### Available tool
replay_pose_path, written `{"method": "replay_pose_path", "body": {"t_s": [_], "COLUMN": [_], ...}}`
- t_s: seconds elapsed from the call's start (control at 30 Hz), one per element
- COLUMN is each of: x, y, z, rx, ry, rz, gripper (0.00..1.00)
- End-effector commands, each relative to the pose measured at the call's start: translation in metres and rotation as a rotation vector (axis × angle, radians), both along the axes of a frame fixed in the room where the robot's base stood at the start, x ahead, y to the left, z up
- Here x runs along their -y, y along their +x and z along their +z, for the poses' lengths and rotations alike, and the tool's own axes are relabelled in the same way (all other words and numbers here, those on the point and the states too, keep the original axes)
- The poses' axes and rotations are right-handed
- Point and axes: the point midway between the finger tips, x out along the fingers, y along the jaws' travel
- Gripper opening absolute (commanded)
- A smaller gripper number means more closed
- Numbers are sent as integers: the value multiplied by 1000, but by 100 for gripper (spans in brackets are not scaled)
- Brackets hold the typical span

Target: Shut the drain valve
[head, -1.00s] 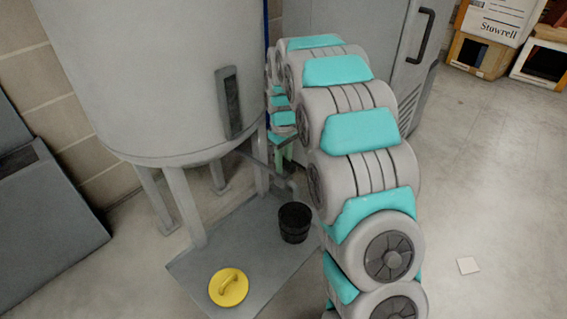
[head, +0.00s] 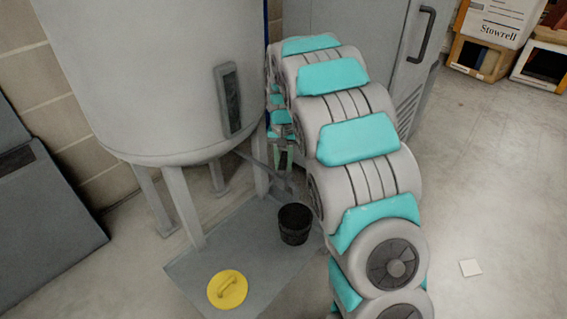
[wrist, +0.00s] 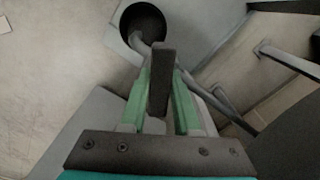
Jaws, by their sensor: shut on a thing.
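The drain valve's dark lever handle (wrist: 161,60) stands between the two green fingers of my gripper (wrist: 160,85) in the wrist view. The fingers are shut on it. The grey drain pipe (wrist: 213,92) runs beside the gripper, and its bent spout (wrist: 139,44) points over a black bucket (wrist: 146,22). In the head view the pipe (head: 252,160) leaves the underside of the grey tank (head: 150,80). My gripper (head: 285,160) is partly hidden there behind my arm and is small, so the lever's exact angle cannot be told.
The bucket (head: 294,224) and a yellow lid-like disc with a handle (head: 228,290) stand on a grey floor plate (head: 200,262). Tank legs (head: 185,205) stand close left of the pipe. A grey cabinet (head: 350,40) stands behind my arm. The floor at right is mostly clear.

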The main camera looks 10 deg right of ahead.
Motion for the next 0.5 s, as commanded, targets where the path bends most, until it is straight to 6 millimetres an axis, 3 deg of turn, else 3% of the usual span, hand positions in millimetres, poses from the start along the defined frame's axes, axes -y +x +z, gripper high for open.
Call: {"method": "replay_pose_path", "body": {"t_s": [0.5], "x": [0], "y": [0], "z": [0], "rx": [0], "ry": [-1], "rz": [-424], "gripper": [0]}}
